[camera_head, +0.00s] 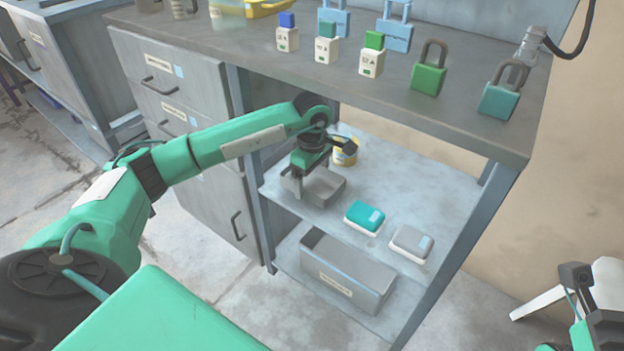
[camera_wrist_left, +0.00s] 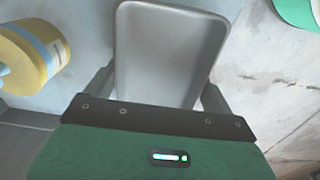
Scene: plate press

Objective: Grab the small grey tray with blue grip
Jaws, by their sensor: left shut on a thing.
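The small grey tray (camera_head: 326,187) is on the middle shelf's left part, at the tip of my left arm. It is open and shallow; in the left wrist view the tray (camera_wrist_left: 168,55) fills the space between my two fingers. My left gripper (camera_head: 305,183) points down and is shut on the tray. The tray's blue grip is not visible, and I cannot tell whether the tray touches the shelf. Part of my right arm shows at the lower right edge; its fingers cannot be made out.
A yellow roll (camera_head: 346,152) stands behind the tray, also in the left wrist view (camera_wrist_left: 32,57). A teal box (camera_head: 364,217) and a grey box (camera_head: 411,243) lie to the right. A long grey bin (camera_head: 346,277) is below. The workbench top (camera_head: 400,95) overhangs, holding padlocks.

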